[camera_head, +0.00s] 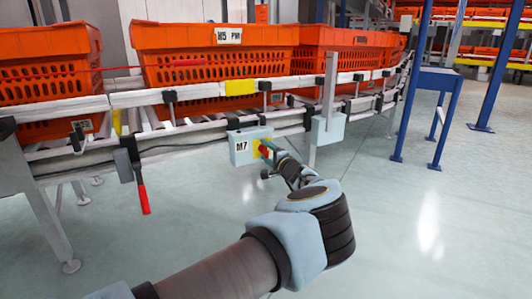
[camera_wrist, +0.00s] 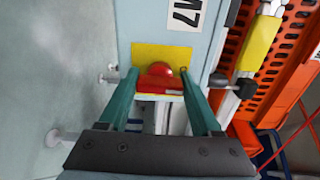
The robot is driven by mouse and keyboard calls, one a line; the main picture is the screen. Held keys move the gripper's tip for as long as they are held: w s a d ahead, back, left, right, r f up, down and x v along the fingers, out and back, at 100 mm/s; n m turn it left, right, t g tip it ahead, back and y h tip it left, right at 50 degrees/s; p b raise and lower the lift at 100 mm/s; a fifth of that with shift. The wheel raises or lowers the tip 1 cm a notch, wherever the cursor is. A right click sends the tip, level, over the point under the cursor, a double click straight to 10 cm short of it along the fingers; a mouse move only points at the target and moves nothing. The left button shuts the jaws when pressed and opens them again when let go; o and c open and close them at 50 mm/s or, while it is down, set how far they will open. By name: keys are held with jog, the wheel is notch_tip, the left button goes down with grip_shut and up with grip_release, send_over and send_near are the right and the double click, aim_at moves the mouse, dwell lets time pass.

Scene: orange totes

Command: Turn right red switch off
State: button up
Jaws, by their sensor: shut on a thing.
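The red switch (camera_head: 264,151) is on the right side of a pale grey box (camera_head: 241,148) labelled M7, under the conveyor rail. In the wrist view the red switch (camera_wrist: 158,78) sits on a yellow plate (camera_wrist: 150,54) below the M7 label. My gripper (camera_head: 270,149) reaches in from the lower right, at the switch. In the wrist view my gripper (camera_wrist: 160,82) has one green finger on each side of the red knob and is shut on it. The exact contact points are partly hidden.
Orange totes (camera_head: 215,66) stand on the conveyor above the box. A red handle (camera_head: 143,198) hangs from the conveyor at the left. A grey box (camera_head: 327,129) is on a post to the right. A blue table frame (camera_head: 438,82) stands farther right. The floor in front is clear.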

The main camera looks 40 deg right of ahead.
jog(key=shift+f, duration=0.1)
dwell(0.4)
jog(key=o, duration=1.4)
jog(key=p+v, duration=0.4)
jog(key=v, duration=0.7)
jog(key=shift+p, duration=0.4)
